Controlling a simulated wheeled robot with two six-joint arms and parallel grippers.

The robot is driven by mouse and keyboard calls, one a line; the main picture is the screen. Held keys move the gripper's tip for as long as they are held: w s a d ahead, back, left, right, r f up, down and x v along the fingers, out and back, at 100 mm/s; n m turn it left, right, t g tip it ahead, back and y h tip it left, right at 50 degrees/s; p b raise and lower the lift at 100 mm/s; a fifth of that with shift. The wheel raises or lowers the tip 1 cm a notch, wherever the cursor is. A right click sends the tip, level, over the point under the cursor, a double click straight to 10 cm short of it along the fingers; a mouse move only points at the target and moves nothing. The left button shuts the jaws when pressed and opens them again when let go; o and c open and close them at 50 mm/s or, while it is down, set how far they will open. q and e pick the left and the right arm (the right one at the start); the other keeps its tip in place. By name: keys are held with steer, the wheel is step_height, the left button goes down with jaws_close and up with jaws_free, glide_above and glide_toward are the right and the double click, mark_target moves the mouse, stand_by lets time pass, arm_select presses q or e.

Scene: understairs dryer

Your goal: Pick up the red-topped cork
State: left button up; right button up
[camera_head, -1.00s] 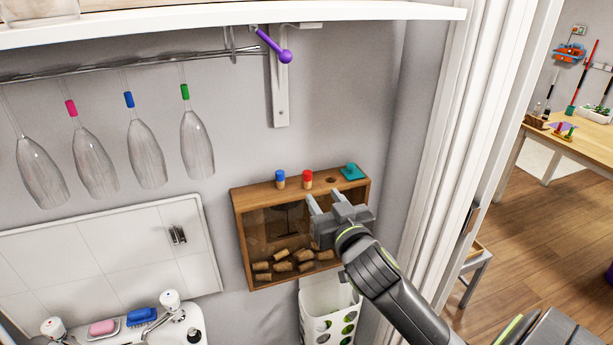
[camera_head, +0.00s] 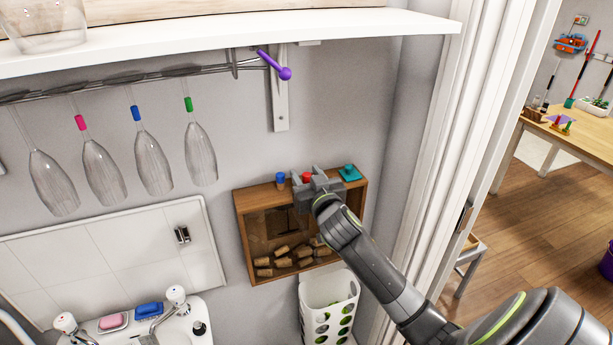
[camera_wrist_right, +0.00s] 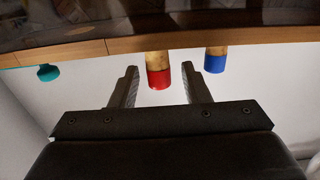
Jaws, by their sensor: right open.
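The red-topped cork (camera_head: 306,177) stands on the top of the wooden cork box (camera_head: 242,222). My right gripper (camera_head: 307,173) is open at the box's top, with one finger on each side of the red top in the head view. In the right wrist view, which shows the scene upside down, the red-topped cork (camera_wrist_right: 158,72) lies between the two open fingers (camera_wrist_right: 158,80). Gaps show on both sides of it, so the fingers look apart from it. Its lower part is partly hidden by my gripper in the head view. My left gripper is not in view.
A blue-topped cork (camera_head: 280,181) stands close to the left finger, and a teal object (camera_head: 349,173) sits to the right on the box. A shelf (camera_head: 380,28) and a rail with hanging glasses are above. A white door frame (camera_head: 470,130) is to the right.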

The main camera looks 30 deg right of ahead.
mark_target(307, 174)
steer(key=shift+w, duration=0.25)
steer(key=shift+s, duration=0.1)
steer(key=shift+c, duration=0.2)
steer(key=c, duration=0.6)
steer(key=shift+c, duration=0.2)
step_height(307, 174, up, 10)
steer(key=shift+r+b, duration=0.1)
steer(key=shift+b, duration=1)
